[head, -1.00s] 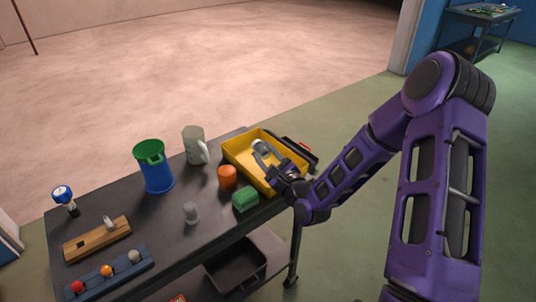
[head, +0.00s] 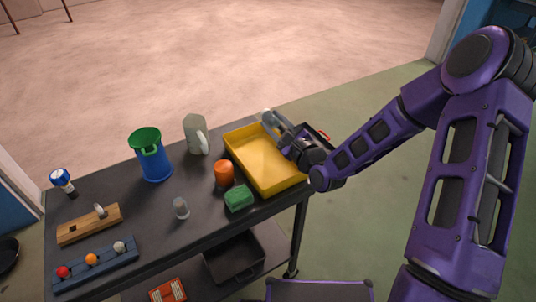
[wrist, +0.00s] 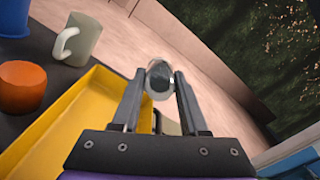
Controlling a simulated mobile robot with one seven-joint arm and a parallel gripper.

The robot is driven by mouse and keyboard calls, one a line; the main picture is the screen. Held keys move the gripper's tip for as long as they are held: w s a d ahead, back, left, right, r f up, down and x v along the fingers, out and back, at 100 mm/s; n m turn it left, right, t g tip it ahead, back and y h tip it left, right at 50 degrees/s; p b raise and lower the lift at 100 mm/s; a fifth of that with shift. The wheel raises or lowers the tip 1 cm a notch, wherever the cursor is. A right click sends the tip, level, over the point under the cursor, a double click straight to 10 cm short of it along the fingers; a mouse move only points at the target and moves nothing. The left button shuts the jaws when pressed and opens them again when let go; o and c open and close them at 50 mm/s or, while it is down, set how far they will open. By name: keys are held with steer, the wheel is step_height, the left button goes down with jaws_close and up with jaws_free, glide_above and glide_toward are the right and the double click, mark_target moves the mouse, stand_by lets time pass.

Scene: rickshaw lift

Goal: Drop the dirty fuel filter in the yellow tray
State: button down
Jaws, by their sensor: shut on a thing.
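My gripper (head: 270,119) is shut on a small, pale, rounded fuel filter (wrist: 159,78). In the wrist view the filter has a dark grey centre and sits between both fingertips. In the head view only its pale top (head: 267,113) shows. My gripper is at the far right side of the yellow tray (head: 262,162), and the filter appears at or just past the tray's far rim. Its height above the rim is hard to tell. The visible tray floor is empty. The tray also shows in the wrist view (wrist: 86,115), left of my fingers.
An orange cup (head: 224,173) and a green block (head: 239,198) stand beside the tray. A grey mug (head: 196,135), a blue-green bin (head: 152,158) and a small clear-grey cylinder (head: 181,208) stand farther left.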

step_height(320, 180, down, 6)
steer(key=b, duration=0.5)
steer(key=shift+c, duration=1.8)
jaws_free()
steer(key=p+v, duration=0.5)
steer(key=v, duration=1.2)
steer(key=shift+s, duration=0.2)
steer(key=shift+d, duration=0.15)
